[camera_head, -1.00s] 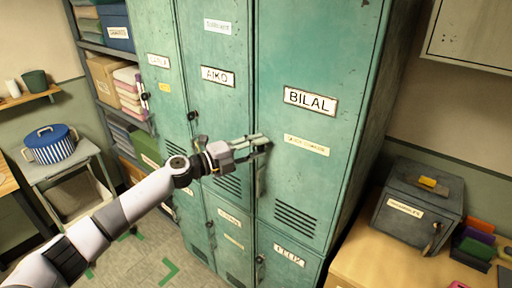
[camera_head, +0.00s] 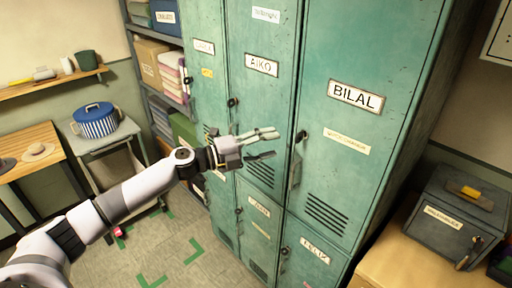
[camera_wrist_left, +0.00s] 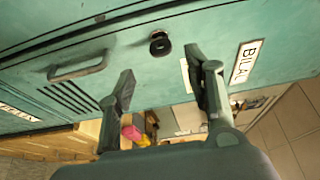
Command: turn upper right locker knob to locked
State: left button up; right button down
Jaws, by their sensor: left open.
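The upper right locker is the teal BILAL door (camera_head: 355,60). Its dark round knob (camera_head: 300,137) sits at the door's left edge, above a pull handle (camera_head: 296,170). My left gripper (camera_head: 275,144) is open and empty, just left of the knob and apart from it, in front of the doors. In the left wrist view the knob (camera_wrist_left: 160,45) stands out beyond the gap between the spread fingertips (camera_wrist_left: 160,66), with the handle (camera_wrist_left: 80,68) to the left. The knob's turn angle is too small to tell. My right gripper is not in view.
The AIKO locker (camera_head: 265,40) stands left of BILAL, with the FELIX locker (camera_head: 310,255) below. A grey metal box (camera_head: 455,215) stands on a wooden top at the right. A blue striped pot (camera_head: 97,120) stands on a small table at the left.

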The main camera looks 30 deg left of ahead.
pick_arm(q)
jog(key=shift+v, duration=1.9)
